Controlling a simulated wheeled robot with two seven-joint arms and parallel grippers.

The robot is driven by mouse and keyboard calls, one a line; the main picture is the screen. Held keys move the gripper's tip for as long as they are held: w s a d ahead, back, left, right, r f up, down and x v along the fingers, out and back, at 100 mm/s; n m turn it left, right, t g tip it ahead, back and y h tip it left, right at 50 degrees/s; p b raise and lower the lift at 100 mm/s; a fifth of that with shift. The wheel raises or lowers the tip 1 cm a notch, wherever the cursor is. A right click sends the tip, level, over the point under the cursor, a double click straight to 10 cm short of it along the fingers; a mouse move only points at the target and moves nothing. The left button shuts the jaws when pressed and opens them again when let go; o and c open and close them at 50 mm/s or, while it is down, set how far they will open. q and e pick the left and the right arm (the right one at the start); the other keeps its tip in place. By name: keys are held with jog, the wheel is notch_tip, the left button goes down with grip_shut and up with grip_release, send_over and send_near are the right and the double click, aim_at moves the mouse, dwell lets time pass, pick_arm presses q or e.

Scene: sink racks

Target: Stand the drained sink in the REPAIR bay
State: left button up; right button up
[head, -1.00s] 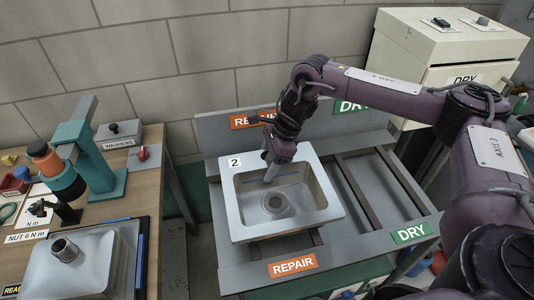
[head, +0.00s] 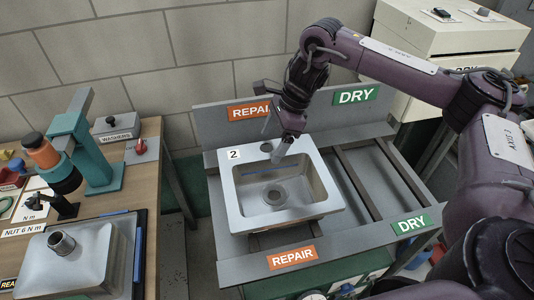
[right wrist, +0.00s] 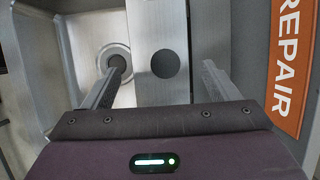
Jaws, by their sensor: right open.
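A steel sink (head: 232,208) marked 2 sits in the REPAIR bay of the grey rack (head: 345,238), bowl facing up, with its drain hole visible. It lies behind the orange REPAIR label (head: 291,257). My right gripper (head: 275,139) is open and empty above the sink's back rim. In the right wrist view, the open fingers (right wrist: 165,85) stand on either side of the rim (right wrist: 160,22) with its round tap hole; I cannot tell whether they touch it. My left gripper is not in view.
The DRY bay (head: 372,188) on the right is empty, with bare rails. A wooden bench (head: 150,180) at left holds another sink (head: 85,255) upside down and a teal press (head: 98,150). A cream cabinet (head: 415,55) stands behind right.

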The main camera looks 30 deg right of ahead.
jog(key=p+v, duration=0.1)
jog(key=v, duration=0.4)
jog(key=shift+d+r, duration=0.1)
jog(key=shift+r, duration=0.2)
jog(key=shift+s+d+r+p, duration=0.15)
jog(key=shift+d+r+p, duration=0.15)
jog(key=shift+r, duration=0.25)
